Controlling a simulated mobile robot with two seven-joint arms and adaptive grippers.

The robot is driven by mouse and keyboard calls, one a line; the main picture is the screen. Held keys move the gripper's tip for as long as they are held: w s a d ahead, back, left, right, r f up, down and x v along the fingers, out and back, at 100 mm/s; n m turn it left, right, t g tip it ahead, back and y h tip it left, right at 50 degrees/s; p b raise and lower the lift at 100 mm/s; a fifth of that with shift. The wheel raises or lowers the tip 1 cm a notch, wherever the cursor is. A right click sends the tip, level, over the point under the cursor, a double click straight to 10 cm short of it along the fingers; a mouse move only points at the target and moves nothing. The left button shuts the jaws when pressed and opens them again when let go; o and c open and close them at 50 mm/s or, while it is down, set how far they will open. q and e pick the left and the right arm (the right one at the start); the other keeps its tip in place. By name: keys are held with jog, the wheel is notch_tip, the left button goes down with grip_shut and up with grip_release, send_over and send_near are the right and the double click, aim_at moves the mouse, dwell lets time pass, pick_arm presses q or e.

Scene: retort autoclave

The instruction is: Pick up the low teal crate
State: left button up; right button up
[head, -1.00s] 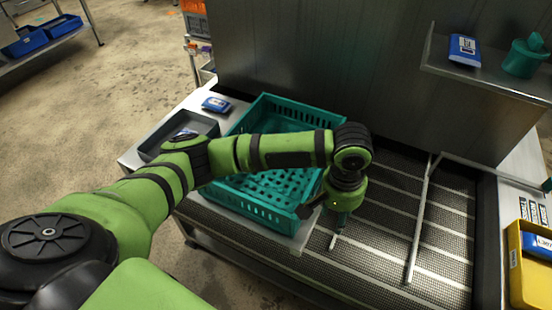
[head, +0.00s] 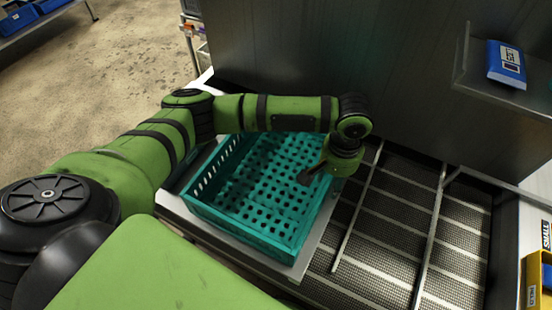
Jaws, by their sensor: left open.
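The low teal crate (head: 240,238) sits on the metal bench in the middle of the head view. It is empty, with a perforated floor and slotted walls. My left arm crosses over its far side and hides its far rim. My left gripper (head: 312,175) is at the crate's right wall, pointing down, with a dark finger over the inside near the rim. It is open; I cannot tell whether it touches the wall. My right gripper is out of view.
A dark mesh bed with pale bars (head: 400,225) lies right of the crate. A tall metal panel stands behind. A shelf at upper right holds a blue-and-white packet (head: 506,64). A yellow bin (head: 538,280) is at lower right.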

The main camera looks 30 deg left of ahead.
pick_arm(q)
notch_tip(320, 180, down, 4)
jog(key=shift+a+r+p, duration=0.15)
jog(key=shift+r+p, duration=0.05)
jog(key=shift+p, duration=0.25)
jog(key=shift+f, duration=0.3)
jog(key=shift+w+f, duration=0.1)
jog(key=shift+c, duration=0.8)
jog(key=c, duration=0.7)
grip_shut()
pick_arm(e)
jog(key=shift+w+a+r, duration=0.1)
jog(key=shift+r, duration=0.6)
pick_arm(q)
jog(key=shift+r, duration=0.2)
